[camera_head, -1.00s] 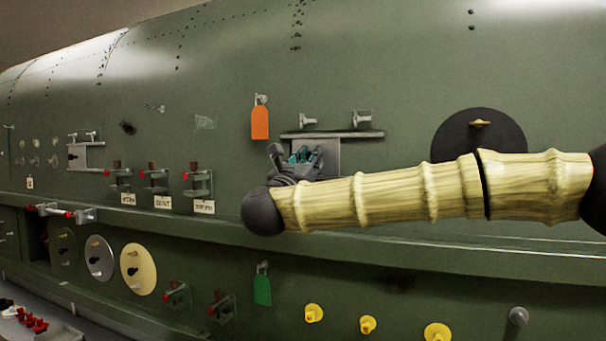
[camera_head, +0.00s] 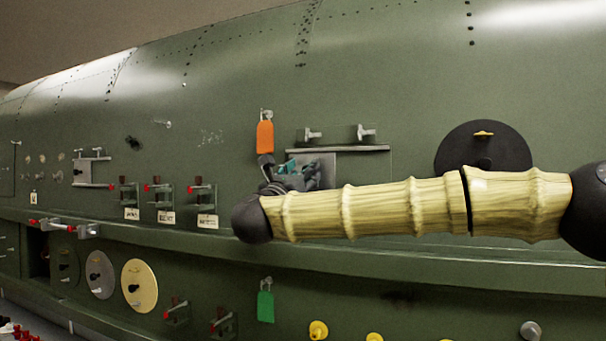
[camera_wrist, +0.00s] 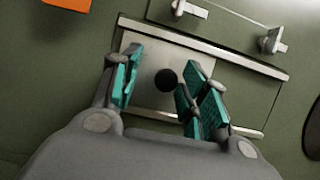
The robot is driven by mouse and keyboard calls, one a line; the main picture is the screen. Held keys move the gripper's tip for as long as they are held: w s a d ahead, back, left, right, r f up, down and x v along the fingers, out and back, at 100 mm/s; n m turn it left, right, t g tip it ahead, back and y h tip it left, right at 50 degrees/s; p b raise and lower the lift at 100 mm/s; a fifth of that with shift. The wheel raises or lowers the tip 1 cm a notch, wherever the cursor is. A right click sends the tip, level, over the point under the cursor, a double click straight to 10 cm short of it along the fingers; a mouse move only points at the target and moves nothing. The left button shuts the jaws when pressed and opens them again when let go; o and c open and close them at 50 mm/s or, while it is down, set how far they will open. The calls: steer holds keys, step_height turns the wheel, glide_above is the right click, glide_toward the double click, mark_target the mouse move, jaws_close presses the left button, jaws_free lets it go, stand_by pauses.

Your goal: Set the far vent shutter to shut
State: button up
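A shutter with a light grey plate (camera_head: 326,164) sits between two rails on the green fuselage wall. In the wrist view, the plate (camera_wrist: 150,98) fills the left part of the frame, with bare green to its right. A dark round knob (camera_wrist: 166,80) stands out from the plate. My gripper (camera_wrist: 164,62) is open, with its teal-padded fingers on either side of the knob and no clear contact. In the head view my gripper (camera_head: 290,170) covers the plate's left part. A second, similar shutter plate (camera_head: 83,172) with a dark knob is farther off at the left.
Two grey latches (camera_wrist: 272,42) stand above the upper rail. An orange tag (camera_head: 265,138) hangs left of the shutter and a green tag (camera_head: 265,306) below. A black disc (camera_head: 455,150) is at the right. Several labelled red-handled brackets (camera_head: 160,195) and a long ledge (camera_head: 340,257) lie nearby.

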steer(key=shift+d, duration=0.25)
steer(key=v, duration=1.2)
steer(key=shift+a, duration=0.15)
